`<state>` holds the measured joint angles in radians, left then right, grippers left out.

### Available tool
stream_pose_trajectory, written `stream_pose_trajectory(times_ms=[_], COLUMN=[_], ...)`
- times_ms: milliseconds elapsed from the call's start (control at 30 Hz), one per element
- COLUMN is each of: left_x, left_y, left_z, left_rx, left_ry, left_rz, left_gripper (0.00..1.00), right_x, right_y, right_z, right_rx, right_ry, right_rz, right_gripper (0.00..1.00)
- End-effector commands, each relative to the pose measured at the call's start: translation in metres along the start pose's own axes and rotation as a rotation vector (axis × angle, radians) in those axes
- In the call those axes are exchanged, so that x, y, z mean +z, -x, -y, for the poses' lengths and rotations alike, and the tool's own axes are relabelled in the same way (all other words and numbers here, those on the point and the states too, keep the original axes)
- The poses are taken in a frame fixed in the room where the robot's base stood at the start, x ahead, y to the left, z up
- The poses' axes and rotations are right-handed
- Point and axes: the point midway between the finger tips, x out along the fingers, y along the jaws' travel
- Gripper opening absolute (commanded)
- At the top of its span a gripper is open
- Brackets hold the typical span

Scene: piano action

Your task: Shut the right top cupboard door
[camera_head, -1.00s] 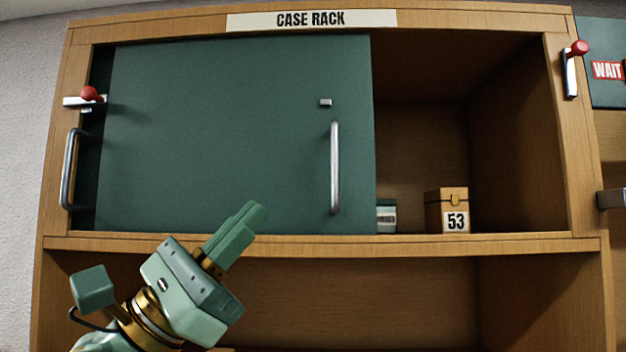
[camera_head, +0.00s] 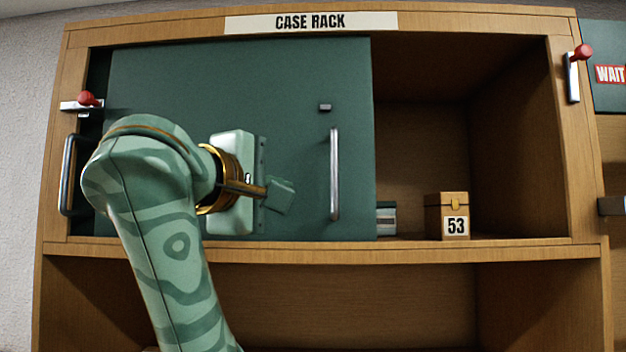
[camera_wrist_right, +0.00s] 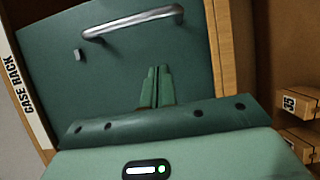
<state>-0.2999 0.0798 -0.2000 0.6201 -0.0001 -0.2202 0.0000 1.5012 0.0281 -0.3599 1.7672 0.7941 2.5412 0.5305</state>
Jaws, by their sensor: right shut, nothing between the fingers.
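The right cupboard door (camera_head: 290,75) is a green sliding panel, standing slid to the left. The right part of the top compartment is open. Its upright metal handle (camera_head: 334,175) is near its right edge; the handle also shows in the right wrist view (camera_wrist_right: 135,22). My right gripper (camera_wrist_right: 157,72) is shut and empty, its fingers pointing toward the door's handle side. My left gripper is out of view.
A box marked 53 (camera_head: 447,215) and a small pale stack (camera_head: 386,218) stand in the open right part. Red-knobbed latches sit on the left (camera_head: 88,100) and right (camera_head: 573,72) frame posts. Another handle (camera_head: 68,175) is at the far left. The lower shelf is open.

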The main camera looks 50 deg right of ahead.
Motion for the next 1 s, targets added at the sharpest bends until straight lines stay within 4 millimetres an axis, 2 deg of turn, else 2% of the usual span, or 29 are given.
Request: stream_pose_trajectory(times_ms=[100,200,400,867,1000], left_x=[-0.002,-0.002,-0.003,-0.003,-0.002], left_y=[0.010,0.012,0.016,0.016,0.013], left_z=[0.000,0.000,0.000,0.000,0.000], left_rx=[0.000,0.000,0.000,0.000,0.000], left_ry=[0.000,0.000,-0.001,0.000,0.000], left_rz=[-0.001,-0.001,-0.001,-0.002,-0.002], left_gripper=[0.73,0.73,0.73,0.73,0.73], right_x=[0.001,0.018,0.036,0.040,0.048], right_y=[-0.024,-0.026,-0.030,-0.031,-0.035], right_z=[-0.003,-0.001,-0.001,0.001,0.001], right_rx=[0.001,0.001,0.000,0.000,0.000], right_ry=[0.000,-0.003,-0.001,0.000,-0.002], right_rz=[0.006,-0.002,-0.001,0.000,0.000], right_gripper=[0.00,0.00,0.00,0.00,0.00])
